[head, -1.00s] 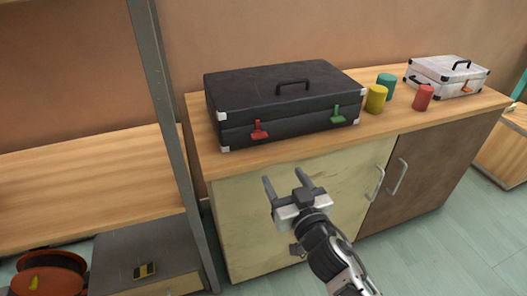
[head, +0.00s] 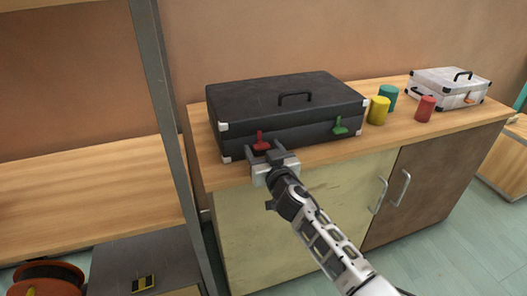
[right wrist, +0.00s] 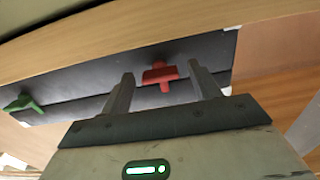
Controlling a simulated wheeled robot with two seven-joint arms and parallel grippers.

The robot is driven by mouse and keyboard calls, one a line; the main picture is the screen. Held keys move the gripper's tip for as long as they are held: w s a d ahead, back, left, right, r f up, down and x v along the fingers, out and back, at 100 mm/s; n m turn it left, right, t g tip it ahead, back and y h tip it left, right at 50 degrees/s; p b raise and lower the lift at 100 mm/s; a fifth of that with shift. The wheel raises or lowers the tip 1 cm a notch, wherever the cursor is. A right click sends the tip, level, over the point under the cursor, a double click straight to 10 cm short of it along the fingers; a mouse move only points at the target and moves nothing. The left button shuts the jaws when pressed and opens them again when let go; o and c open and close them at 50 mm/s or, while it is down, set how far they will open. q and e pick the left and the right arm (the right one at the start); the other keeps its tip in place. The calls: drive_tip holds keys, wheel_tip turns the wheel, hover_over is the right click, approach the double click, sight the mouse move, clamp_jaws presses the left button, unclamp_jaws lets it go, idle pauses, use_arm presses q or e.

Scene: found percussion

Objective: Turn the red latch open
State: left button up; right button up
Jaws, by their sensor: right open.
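The black case (head: 290,98) lies closed on the wooden cabinet top. Its red latch (head: 261,140) is on the front face, left of the green latch (head: 340,126). My right gripper (head: 262,152) is open just in front of the red latch. In the right wrist view the red latch (right wrist: 160,73) shows between the two spread fingers, with space on both sides. I cannot tell how deep the fingers reach around it. The green latch (right wrist: 22,103) is at the far left there. My left gripper is not in view.
A yellow cylinder (head: 378,111), a teal cylinder (head: 388,96) and a red cylinder (head: 425,108) stand right of the case. A white case (head: 449,88) is farther right. A grey shelf post (head: 165,120) stands left of the cabinet (head: 300,205).

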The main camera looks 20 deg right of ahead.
drive_tip(key=c, duration=1)
drive_tip(key=shift+n, duration=0.3)
drive_tip(key=n, duration=0.3)
drive_tip(key=shift+n, duration=0.3)
drive_tip(key=n, duration=1.3)
drive_tip(key=shift+n, duration=0.3)
